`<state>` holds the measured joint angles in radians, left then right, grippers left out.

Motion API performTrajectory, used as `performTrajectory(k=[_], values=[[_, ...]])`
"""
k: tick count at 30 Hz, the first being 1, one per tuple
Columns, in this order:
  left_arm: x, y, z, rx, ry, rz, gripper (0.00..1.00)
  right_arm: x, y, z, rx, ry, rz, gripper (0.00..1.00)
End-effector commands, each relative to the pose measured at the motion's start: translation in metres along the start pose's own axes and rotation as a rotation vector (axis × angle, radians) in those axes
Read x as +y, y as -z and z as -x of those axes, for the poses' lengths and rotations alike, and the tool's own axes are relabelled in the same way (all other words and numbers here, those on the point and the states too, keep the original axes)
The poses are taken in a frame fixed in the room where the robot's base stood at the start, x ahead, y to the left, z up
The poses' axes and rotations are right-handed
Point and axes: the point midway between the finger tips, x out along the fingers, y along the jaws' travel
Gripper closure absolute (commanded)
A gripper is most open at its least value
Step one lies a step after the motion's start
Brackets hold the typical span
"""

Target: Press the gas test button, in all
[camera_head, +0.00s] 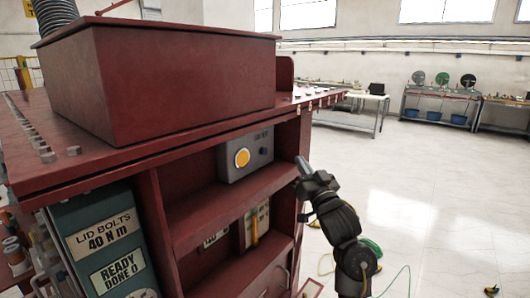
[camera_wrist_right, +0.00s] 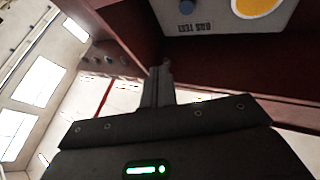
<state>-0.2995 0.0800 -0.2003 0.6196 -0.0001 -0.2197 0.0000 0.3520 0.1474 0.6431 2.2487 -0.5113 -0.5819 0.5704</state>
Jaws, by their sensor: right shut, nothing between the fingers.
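A grey box (camera_head: 230,172) with a large yellow round disc (camera_head: 242,158) sits on the upper shelf of the dark red transformer cabinet. In the right wrist view the same box (camera_wrist_right: 285,22) is at the top right, seen upside down. It carries the label "GAS TEST" (camera_wrist_right: 195,26), and a small blue button (camera_wrist_right: 187,7) is beside that label. My right gripper (camera_head: 303,163) is at the cabinet's right edge, right of the box and apart from it. Its fingers (camera_wrist_right: 160,72) are shut with nothing between them. My left gripper is not in view.
A shelf below holds a yellow-marked unit (camera_head: 256,225). A sign panel (camera_head: 103,230) reads "LID BOLTS 40 N m". Open floor (camera_head: 430,180) lies right, with cables on it.

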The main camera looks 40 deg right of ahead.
Motion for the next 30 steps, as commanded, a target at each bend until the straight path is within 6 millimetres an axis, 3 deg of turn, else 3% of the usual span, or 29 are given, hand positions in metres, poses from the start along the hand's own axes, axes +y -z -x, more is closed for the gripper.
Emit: performTrajectory(k=[10, 22, 30], values=[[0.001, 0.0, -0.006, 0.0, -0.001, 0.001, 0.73, -0.003, -0.007, -0.007, -0.002, -0.001, -0.003, 1.0], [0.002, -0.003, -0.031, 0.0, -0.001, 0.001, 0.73, -0.026, -0.03, -0.048, -0.002, 0.001, -0.003, 1.0], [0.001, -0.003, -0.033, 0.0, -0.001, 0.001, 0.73, -0.036, -0.038, -0.066, -0.003, 0.001, -0.001, 1.0]])
